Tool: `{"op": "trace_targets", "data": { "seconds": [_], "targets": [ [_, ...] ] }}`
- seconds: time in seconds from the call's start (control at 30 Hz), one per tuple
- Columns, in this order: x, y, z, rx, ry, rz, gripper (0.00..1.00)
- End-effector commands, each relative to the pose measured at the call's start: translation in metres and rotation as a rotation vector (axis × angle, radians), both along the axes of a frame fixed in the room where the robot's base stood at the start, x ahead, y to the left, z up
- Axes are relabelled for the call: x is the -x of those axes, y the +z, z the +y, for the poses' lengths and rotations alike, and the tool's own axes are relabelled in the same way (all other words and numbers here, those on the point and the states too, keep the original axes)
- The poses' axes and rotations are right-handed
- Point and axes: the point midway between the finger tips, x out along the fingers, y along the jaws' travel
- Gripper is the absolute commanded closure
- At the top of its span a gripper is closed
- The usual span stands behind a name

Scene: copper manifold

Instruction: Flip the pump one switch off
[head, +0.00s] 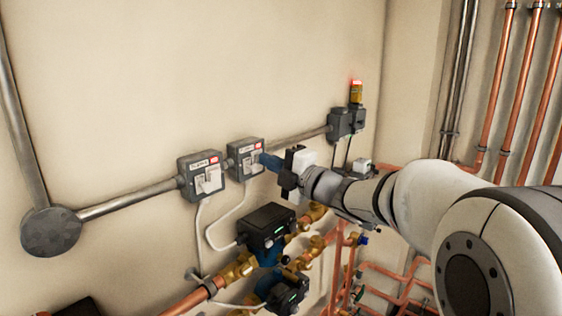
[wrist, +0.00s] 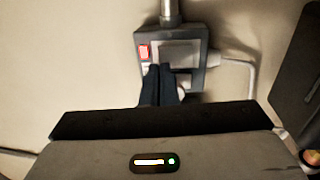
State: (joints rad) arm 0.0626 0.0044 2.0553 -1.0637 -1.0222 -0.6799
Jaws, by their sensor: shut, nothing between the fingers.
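Two grey switch boxes are on the wall in the head view, a left one (head: 200,177) and a right one (head: 246,158). Each has a pale rocker or lever and a red mark; the labels are too small to read, so I cannot tell which is pump one. My gripper (head: 266,160) is shut and empty, its blue fingertips at the right box's front. In the wrist view, the shut fingers (wrist: 161,70) overlap the lower part of a box (wrist: 198,40), partly covering its face. I cannot tell whether they touch the switch, or its position.
A grey conduit (head: 130,198) runs from a round junction box (head: 51,231) to the left switch box. Black pumps (head: 266,225) with brass fittings and copper pipes sit below. A dark box with a lit red-orange beacon (head: 356,92) is to the right. The wall above is clear.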

Motion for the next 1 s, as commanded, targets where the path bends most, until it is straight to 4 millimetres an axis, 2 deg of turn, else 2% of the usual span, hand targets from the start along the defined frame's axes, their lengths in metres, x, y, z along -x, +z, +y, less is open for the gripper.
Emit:
{"op": "trace_targets", "data": {
  "seconds": [0.13, 0.47, 0.6, 0.87, 1.0],
  "targets": [
    [-0.004, 0.002, 0.006, -0.001, 0.002, -0.001, 1.00],
    [-0.005, 0.001, 0.007, 0.000, 0.002, 0.000, 1.00],
    [-0.004, 0.004, 0.019, 0.018, 0.021, 0.017, 1.00],
    [-0.004, 0.002, 0.012, 0.015, 0.012, 0.014, 1.00],
    [0.003, 0.003, 0.004, 0.015, 0.014, 0.014, 1.00]
  ]
}}
